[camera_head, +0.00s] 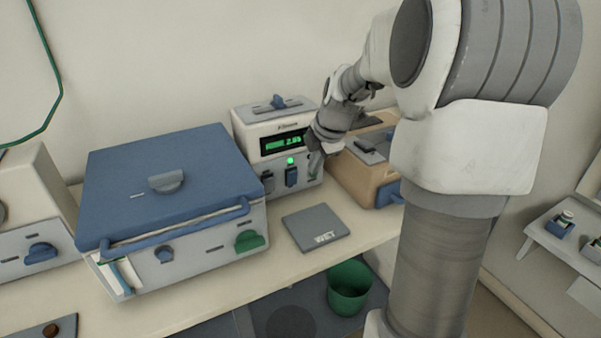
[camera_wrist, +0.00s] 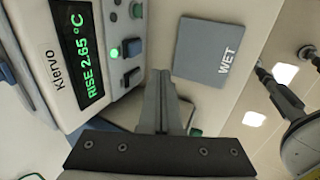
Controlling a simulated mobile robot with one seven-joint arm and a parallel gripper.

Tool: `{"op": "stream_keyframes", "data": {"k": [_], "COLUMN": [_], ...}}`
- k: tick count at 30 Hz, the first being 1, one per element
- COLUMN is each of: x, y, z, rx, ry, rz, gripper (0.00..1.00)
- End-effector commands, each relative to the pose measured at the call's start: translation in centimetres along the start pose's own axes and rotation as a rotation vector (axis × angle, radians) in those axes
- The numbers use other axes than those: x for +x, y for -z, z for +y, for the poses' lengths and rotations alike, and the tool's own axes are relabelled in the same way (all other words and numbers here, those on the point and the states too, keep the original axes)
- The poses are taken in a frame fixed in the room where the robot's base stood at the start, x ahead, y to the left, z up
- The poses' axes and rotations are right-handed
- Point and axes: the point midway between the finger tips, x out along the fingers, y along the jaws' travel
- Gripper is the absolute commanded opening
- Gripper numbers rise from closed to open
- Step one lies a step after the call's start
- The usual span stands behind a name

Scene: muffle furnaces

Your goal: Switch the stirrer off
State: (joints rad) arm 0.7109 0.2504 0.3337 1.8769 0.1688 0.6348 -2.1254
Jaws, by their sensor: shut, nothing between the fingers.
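A light grey instrument (camera_head: 241,136) stands against the wall with a green-lit display (camera_head: 283,143). In the wrist view the display (camera_wrist: 82,50) reads "RISE 2.65 °C". I cannot read which control is the stirrer's. My gripper (camera_head: 314,168) is shut and empty at the panel's right side; its fingers (camera_wrist: 162,75) appear close to the controls. Contact cannot be told.
A blue-lidded box (camera_head: 170,185) stands left of the instrument, with a green knob (camera_head: 249,241) on its front. A tan box (camera_head: 360,180) is close on the right. A grey "WET" plate (camera_head: 315,228) lies in front. A green bin (camera_head: 348,288) stands below the bench edge.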

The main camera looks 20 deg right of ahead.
Motion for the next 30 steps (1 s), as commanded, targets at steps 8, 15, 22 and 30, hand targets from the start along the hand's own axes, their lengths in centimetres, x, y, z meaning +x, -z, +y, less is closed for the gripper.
{"op": "stream_keyframes", "data": {"k": [8, 15, 22, 30], "x": [4.0, 9.3, 10.7, 11.1], "y": [0.1, 0.1, 0.0, 0.0], "z": [-0.2, -0.2, 2.4, 3.8], "rx": [0.000, -0.001, -0.001, 0.001], "ry": [0.004, 0.003, 0.000, 0.001], "rz": [0.003, 0.003, 0.000, 0.000], "gripper": [0.00, 0.00, 0.00, 0.00]}}
